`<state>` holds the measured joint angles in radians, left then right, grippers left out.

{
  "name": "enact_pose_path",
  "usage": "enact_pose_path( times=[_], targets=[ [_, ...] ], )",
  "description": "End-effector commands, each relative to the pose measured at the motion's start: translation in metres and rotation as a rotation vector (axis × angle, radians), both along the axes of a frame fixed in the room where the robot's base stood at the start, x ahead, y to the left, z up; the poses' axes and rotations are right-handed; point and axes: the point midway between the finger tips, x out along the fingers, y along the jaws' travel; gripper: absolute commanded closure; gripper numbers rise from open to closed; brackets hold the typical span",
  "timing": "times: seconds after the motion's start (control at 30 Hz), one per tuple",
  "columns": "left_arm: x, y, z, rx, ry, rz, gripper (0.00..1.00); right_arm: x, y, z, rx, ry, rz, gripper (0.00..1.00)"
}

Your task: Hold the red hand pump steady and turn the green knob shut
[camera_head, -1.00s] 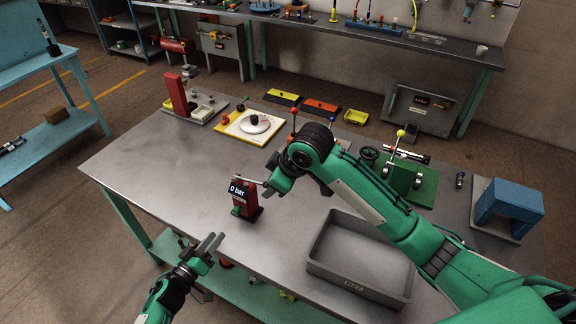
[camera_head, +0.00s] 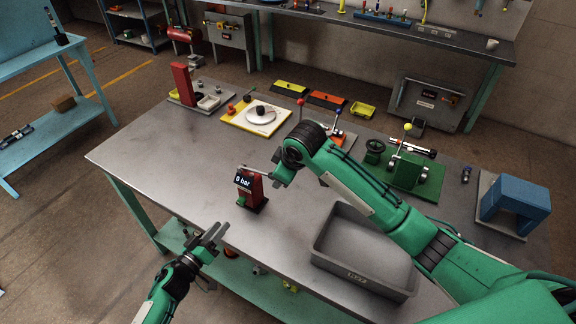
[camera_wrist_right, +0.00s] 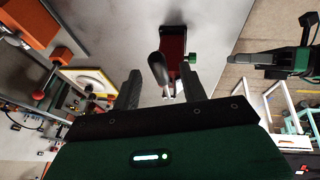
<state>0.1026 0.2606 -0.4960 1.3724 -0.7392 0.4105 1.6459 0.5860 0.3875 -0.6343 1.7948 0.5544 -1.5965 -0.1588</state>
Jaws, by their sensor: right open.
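The red hand pump (camera_head: 251,190) stands upright near the table's front edge, its display reading 0 bar. Its green knob (camera_head: 240,201) is low on its side; it also shows in the right wrist view (camera_wrist_right: 192,57). My right gripper (camera_head: 275,173) is over the far right side of the pump, by its lever. In the right wrist view its fingers (camera_wrist_right: 161,88) are spread, with the dark lever end (camera_wrist_right: 157,68) between them, untouched as far as I can tell. My left gripper (camera_head: 216,234) is empty off the front edge, left of the pump, its fingers parted.
A grey bin (camera_head: 362,258) stands right of the pump, under my right arm. A green fixture (camera_head: 415,177) and a blue block (camera_head: 515,203) are farther right. A white plate on a yellow board (camera_head: 258,117) lies behind. The table's left part is clear.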

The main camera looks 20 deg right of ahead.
Motion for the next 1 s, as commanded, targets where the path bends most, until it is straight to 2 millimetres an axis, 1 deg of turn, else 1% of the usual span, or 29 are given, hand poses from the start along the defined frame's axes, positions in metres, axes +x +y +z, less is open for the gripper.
enact_pose_path(
  times=[0.03, 0.1, 0.2, 0.33, 0.57, 0.6, 0.67, 0.7, 0.77, 0.8, 0.83, 0.97, 1.0],
  targets=[
    [0.0, 0.0, 0.0, 0.0, 0.0, 0.0, 0.64, 0.002, 0.001, -0.008, 0.0, 0.003, 0.0, 0.57],
    [0.0, 0.0, 0.0, 0.0, 0.0, 0.0, 0.64, 0.006, 0.003, -0.015, -0.001, 0.002, 0.0, 0.57],
    [0.0, 0.0, 0.0, 0.0, 0.0, 0.0, 0.64, 0.01, 0.004, -0.023, -0.001, 0.001, 0.0, 0.57],
    [0.0, 0.0, 0.0, 0.0, 0.0, 0.0, 0.64, 0.012, 0.005, -0.027, 0.0, -0.001, 0.001, 0.57],
    [0.0, 0.0, 0.0, 0.0, 0.0, 0.0, 0.64, 0.012, 0.005, -0.028, 0.0, -0.001, 0.001, 0.57],
    [0.0, 0.0, 0.0, 0.0, 0.0, 0.0, 0.64, 0.012, 0.005, -0.028, 0.0, -0.001, 0.001, 0.59],
    [0.0, 0.0, 0.0, 0.0, 0.0, 0.0, 0.64, 0.012, 0.005, -0.028, 0.0, -0.001, 0.001, 0.7],
    [0.0, 0.0, 0.0, 0.0, 0.0, 0.0, 0.64, 0.012, 0.005, -0.028, 0.0, -0.001, 0.001, 0.78],
    [0.0, 0.0, 0.0, 0.0, 0.0, 0.0, 0.64, 0.012, 0.005, -0.028, 0.0, -0.001, 0.001, 0.9],
    [0.0, 0.0, 0.0, 0.0, 0.0, 0.0, 0.64, 0.012, 0.005, -0.028, -0.001, -0.001, 0.001, 0.98],
    [0.0, 0.0, 0.0, 0.0, 0.0, 0.0, 0.64, 0.012, 0.005, -0.028, 0.0, 0.0, 0.001, 1.0],
    [0.0, 0.0, 0.0, 0.0, 0.0, 0.0, 0.64, 0.012, 0.005, -0.028, -0.001, -0.001, 0.001, 1.0],
    [0.0, 0.0, 0.0, 0.001, -0.001, 0.0, 0.56, 0.012, 0.005, -0.028, -0.001, -0.001, 0.001, 1.0]
  ],
)
